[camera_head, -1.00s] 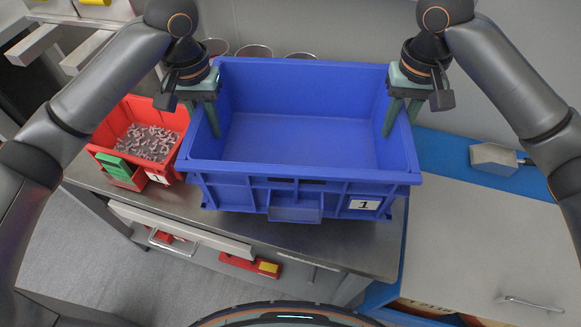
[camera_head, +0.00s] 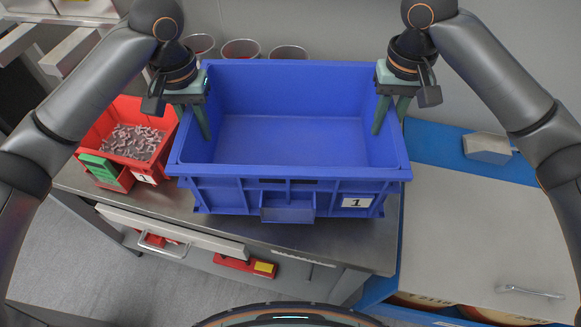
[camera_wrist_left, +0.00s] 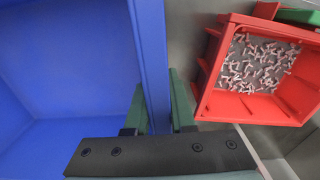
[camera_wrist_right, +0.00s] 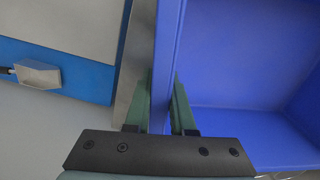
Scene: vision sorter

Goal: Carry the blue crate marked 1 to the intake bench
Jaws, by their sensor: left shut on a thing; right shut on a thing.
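The blue crate (camera_head: 290,188) marked 1 is large and looks empty. It is upright over the steel bench top (camera_head: 250,232) in the head view; I cannot tell whether it touches the top. My left gripper (camera_head: 203,120) is shut on its left wall, with one finger inside and one outside. The left wrist view shows that wall (camera_wrist_left: 152,60) between the fingers. My right gripper (camera_head: 389,116) is shut on its right wall in the same way, and the wall (camera_wrist_right: 166,60) shows between the fingers in the right wrist view.
A red bin (camera_head: 103,128) of small parts, also marked 1, stands close left of the crate. Several round containers (camera_head: 241,49) stand behind. To the right is a grey-topped surface (camera_head: 480,240) with a blue strip, a grey block (camera_head: 487,148) and a wrench (camera_head: 530,291).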

